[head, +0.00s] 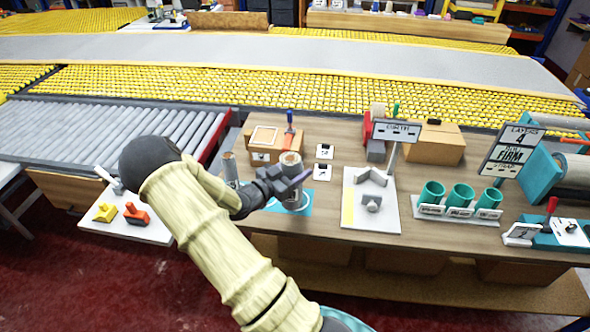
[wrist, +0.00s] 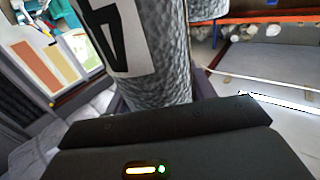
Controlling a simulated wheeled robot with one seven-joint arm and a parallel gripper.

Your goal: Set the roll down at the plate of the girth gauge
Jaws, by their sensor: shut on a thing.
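My gripper (head: 275,187) is shut on a grey roll with a brown top end (head: 291,165), held upright over a teal mat (head: 306,199) on the bench. I cannot tell whether its base touches the mat. The wrist view shows the roll's textured grey side (wrist: 176,70) close up, with a white label bearing a black mark. The likely girth gauge is to the right: a white plate (head: 379,221) with a yellow strip, an angled grey stop (head: 371,177), a small grey block (head: 372,201) and a sign on a post (head: 397,131). The plate holds no roll.
Another grey roll (head: 230,168) stands left of my gripper. Three teal cups (head: 460,196) stand right of the gauge. A white board (head: 130,222) with yellow and red-orange items lies at left. Cartons (head: 436,144) and small white cards (head: 323,171) are behind.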

